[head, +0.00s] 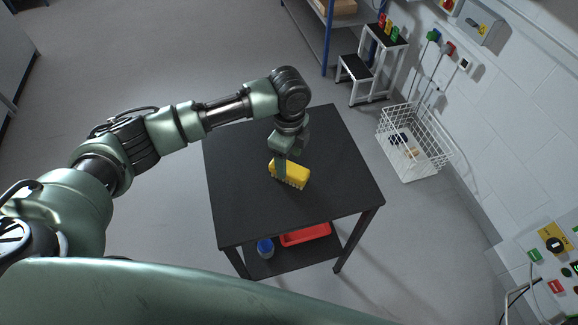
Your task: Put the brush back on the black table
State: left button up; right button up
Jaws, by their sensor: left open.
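The brush (293,174) has a yellow body with pale bristles along its lower front edge. It is at the middle of the black table (240,213) and appears to rest on the top. My left gripper (281,166) points down right at the brush, with one finger in front of its left part. The jaws are open. The far finger is mostly hidden, and I cannot tell whether the fingers touch the brush. My right gripper is not in view.
On the table's lower shelf are a red tray (305,235) and a blue container (265,247). A white wire basket (412,145) and a step stool (371,66) stand to the right, near the wall. The tabletop around the brush is clear.

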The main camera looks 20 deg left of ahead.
aim_at(289, 167)
pick_arm(q)
notch_tip(289, 167, up, 8)
jog(key=b, duration=0.1)
dwell(0.4)
